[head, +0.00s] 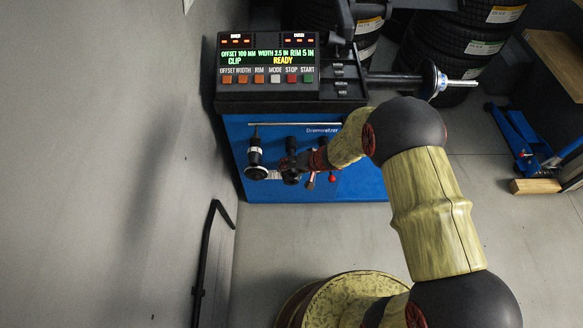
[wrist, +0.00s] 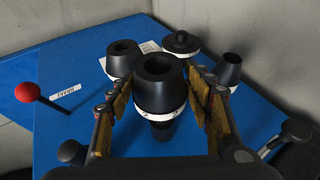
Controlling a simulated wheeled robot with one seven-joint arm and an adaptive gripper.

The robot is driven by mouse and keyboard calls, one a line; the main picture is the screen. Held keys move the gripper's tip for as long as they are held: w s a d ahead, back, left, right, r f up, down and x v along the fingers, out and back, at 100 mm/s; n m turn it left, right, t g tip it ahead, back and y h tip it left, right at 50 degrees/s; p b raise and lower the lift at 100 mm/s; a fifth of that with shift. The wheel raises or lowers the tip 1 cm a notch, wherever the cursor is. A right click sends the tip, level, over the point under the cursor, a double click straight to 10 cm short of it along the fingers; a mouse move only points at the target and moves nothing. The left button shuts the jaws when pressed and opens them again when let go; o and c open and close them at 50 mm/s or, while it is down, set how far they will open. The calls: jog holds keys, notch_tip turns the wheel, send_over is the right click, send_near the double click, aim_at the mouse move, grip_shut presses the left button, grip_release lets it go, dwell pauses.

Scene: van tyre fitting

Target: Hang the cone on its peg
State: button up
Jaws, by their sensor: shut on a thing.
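A black cone (wrist: 160,92) with a white numbered band sits between the fingers of my gripper (wrist: 160,82) in the wrist view. My gripper is shut on it, in front of the blue cabinet face (wrist: 85,60). A narrower dark part shows just below the band; I cannot tell whether it belongs to the cone or is a peg. No free peg is clearly visible there.
Other black pieces sit on the cabinet around the held cone: one at left (wrist: 122,58), one behind (wrist: 180,42), one at right (wrist: 231,68). A red-knobbed lever (wrist: 28,92) sticks out at left. The grey wall (head: 120,150) is close on the left.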

aim_at(291, 155)
jog(key=shift+w+r, duration=0.15)
jog(key=shift+w, duration=2.5)
jog(key=o, duration=1.2)
jog(key=shift+o, duration=0.5)
jog(key=shift+s, duration=0.1)
jog(key=shift+d, duration=0.1)
jog(key=shift+s+f, duration=0.1)
jog(key=shift+f, duration=0.1)
jog(key=shift+d+r, duration=0.15)
jog(key=shift+r, duration=0.2)
jog(key=v, duration=1.1)
jog(key=shift+r, duration=0.15)
jog(key=shift+s, duration=0.1)
